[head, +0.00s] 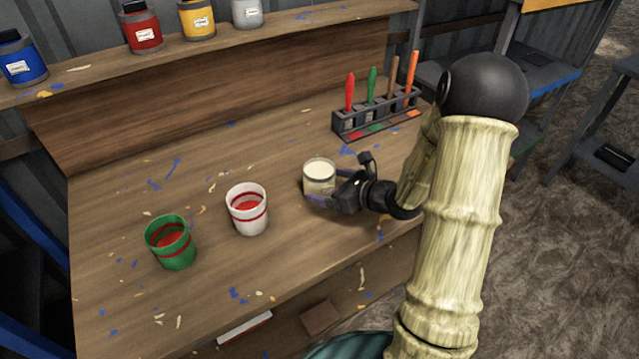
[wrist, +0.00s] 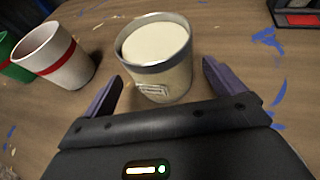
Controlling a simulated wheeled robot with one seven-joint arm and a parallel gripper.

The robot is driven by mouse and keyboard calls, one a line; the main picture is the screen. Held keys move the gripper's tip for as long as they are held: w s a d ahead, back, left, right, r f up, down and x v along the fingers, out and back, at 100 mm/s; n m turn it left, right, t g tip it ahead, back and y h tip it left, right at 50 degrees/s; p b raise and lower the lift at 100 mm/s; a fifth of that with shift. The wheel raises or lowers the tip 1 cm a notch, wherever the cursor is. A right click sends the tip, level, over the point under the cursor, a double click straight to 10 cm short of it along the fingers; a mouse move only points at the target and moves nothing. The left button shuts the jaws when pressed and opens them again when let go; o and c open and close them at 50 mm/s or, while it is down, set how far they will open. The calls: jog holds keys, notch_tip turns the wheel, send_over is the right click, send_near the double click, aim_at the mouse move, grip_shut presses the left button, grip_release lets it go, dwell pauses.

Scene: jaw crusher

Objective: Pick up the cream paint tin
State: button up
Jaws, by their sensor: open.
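The cream paint tin (head: 319,179) stands upright on the wooden workbench, right of the white cup. It has a cream top, a metal rim and a small label, clear in the wrist view (wrist: 158,70). My gripper (head: 335,192) is low beside the tin on its right side. In the wrist view my gripper (wrist: 160,90) is open, with one dark finger on each side of the tin's near part. In the head view my gripper hides part of the tin's lower right.
A white cup with red bands (head: 248,222) stands left of the tin, and a green cup (head: 171,243) further left. A rack (head: 350,124) with several coloured-handled tools stands behind right. A raised shelf (head: 100,85) holds several paint containers. Paint flecks dot the bench.

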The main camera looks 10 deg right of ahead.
jog(key=x, duration=0.4)
jog(key=shift+c, duration=0.4)
jog(key=c, duration=1.4)
jog(key=shift+o, duration=0.2)
jog(key=shift+r, duration=0.1)
notch_tip(320, 180, up, 10)
jog(key=p, duration=0.1)
jog(key=shift+p, duration=0.35)
